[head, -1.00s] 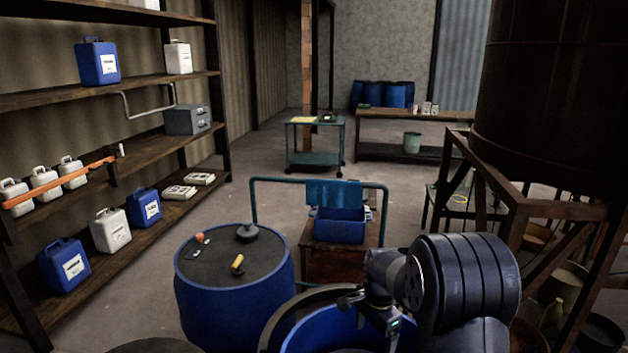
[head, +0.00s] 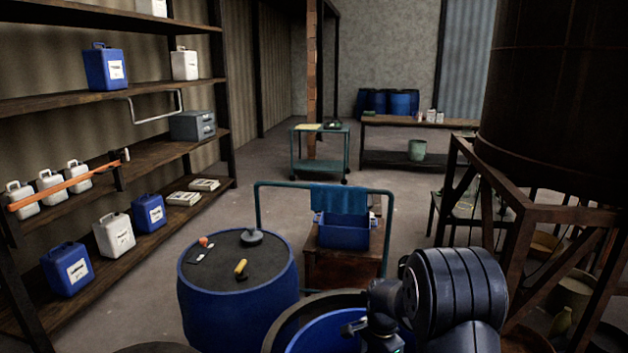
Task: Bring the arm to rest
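My arm shows at the bottom, right of centre, folded low over an open blue vat (head: 318,334). My gripper (head: 354,328) is at the arm's near end, pointing left over the vat. It is small and dark, partly cut off by my own wrist, and I cannot tell how far its fingers are apart. No object shows between its fingers.
A closed blue drum (head: 238,305) stands left, with a yellow-handled tool (head: 240,268) and an orange item (head: 203,242) on its lid. A rusty tank stand (head: 540,213) is close on the right.

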